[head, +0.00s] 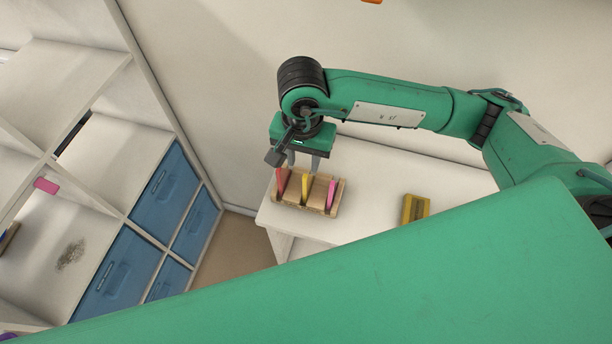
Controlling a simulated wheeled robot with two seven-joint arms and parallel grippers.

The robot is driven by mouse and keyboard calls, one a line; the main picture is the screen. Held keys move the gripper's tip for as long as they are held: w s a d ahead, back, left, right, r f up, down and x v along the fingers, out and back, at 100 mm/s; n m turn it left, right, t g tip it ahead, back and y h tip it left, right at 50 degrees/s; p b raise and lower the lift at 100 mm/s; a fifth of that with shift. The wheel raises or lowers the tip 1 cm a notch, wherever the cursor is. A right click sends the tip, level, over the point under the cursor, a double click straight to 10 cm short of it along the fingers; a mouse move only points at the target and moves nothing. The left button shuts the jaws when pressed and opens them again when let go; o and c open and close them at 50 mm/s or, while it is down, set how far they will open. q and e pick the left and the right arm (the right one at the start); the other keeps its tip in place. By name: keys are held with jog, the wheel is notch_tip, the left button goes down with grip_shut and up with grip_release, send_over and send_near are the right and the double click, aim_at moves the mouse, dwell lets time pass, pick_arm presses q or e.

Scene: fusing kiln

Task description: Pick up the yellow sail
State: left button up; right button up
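The yellow sail (306,186) is a thin upright piece in a wooden rack (291,203) on the white table. It stands between a red piece (281,181) on its left and a pink piece (332,192) on its right. My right gripper (303,165) is just above and behind the rack in the picture, pointing down. Its two grey fingers are apart with nothing seen between them. I cannot tell whether they touch the sail. My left gripper is not in view.
The wall is close behind the table.

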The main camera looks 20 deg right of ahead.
aim_at(305, 175)
jog(key=f+p, duration=0.1)
jog(key=f, duration=0.2)
jog(key=f+p, duration=0.2)
jog(key=f, duration=0.1)
jog(key=shift+s+d, duration=0.15)
jog(key=shift+s, duration=0.05)
notch_tip(305, 175, down, 3)
jog(key=shift+d+f+p, duration=0.1)
jog(key=shift+d+p, duration=0.05)
jog(key=shift+p, duration=0.65)
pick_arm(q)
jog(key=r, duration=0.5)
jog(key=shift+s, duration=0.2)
pick_arm(e)
jog(key=shift+f, duration=0.45)
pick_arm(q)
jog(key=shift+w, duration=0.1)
pick_arm(e)
grip_shut()
